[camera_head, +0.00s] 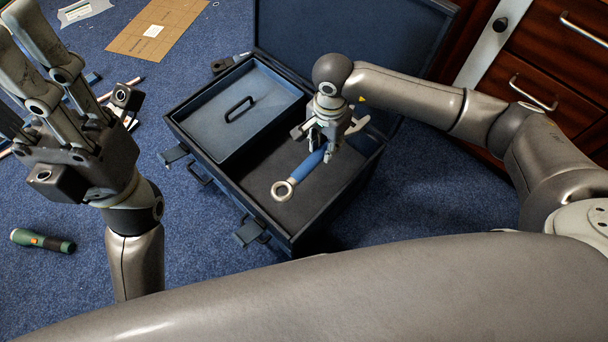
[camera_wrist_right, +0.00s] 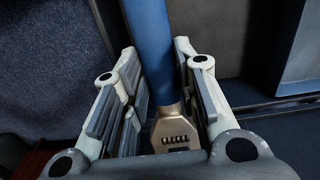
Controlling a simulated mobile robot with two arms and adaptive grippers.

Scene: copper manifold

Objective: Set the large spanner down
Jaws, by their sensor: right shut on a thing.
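The large spanner (camera_head: 308,168) has a blue handle and a metal ring end. It slants over the dark, bare compartment of the open toolbox (camera_head: 258,228), ring end toward the near left. My right gripper (camera_head: 328,152) points down into the toolbox and is shut on the spanner. In the right wrist view the blue handle (camera_wrist_right: 153,45) runs between the finger pads (camera_wrist_right: 160,100), with a metal part stamped with marks near the palm. Whether the spanner touches the compartment floor I cannot tell. My left gripper (camera_head: 45,70) is raised at the left, open and empty.
A lidded blue compartment (camera_head: 240,105) with a handle fills the toolbox's left part. The toolbox lid (camera_head: 365,40) stands open behind. A green torch (camera_head: 42,240), cardboard (camera_head: 155,28) and small tools lie on the blue carpet. Wooden drawers (camera_head: 555,60) stand at right.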

